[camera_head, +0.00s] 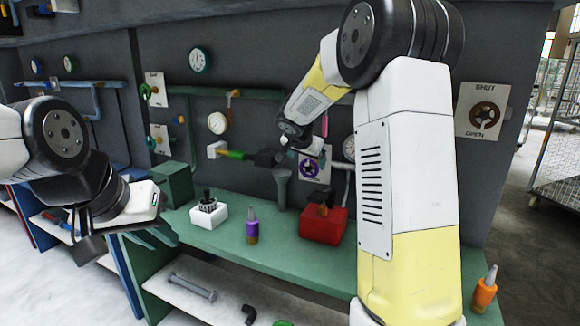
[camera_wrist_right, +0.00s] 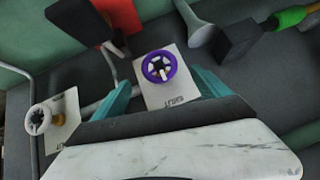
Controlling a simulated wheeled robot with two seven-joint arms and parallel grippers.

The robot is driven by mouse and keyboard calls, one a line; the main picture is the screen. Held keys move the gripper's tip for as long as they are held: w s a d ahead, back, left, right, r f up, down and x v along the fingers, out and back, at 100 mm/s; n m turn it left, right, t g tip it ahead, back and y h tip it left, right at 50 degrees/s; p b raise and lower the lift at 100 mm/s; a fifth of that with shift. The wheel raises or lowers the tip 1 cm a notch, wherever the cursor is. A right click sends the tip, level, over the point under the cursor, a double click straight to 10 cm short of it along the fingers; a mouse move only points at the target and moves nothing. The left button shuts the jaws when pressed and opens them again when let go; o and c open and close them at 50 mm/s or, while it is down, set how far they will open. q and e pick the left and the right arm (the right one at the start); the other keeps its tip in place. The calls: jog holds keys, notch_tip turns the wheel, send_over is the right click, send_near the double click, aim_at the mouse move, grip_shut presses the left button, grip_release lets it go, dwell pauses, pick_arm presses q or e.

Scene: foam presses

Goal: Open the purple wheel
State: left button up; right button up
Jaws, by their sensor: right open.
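The purple wheel (camera_head: 309,168) is mounted on a white card on the grey wall, just below and right of my right gripper (camera_head: 299,142) in the head view. In the right wrist view, the purple wheel (camera_wrist_right: 159,67) shows its spokes and a light handle in its middle. The teal fingers of my right gripper (camera_wrist_right: 162,82) are spread, one on each side of the wheel's card. They are empty, and I cannot tell how far off the wheel is.
A green bench (camera_head: 275,248) runs below the wall. A white wheel (camera_wrist_right: 38,120) is left of the purple one. Gauges and pipes line the wall.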

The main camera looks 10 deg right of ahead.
aim_at(309, 166)
jog(key=x, duration=0.7)
jog(key=shift+w+d+f, duration=0.1)
jog(key=shift+w+f, duration=0.1)
jog(key=shift+w, duration=0.05)
jog(key=c, duration=1.4)
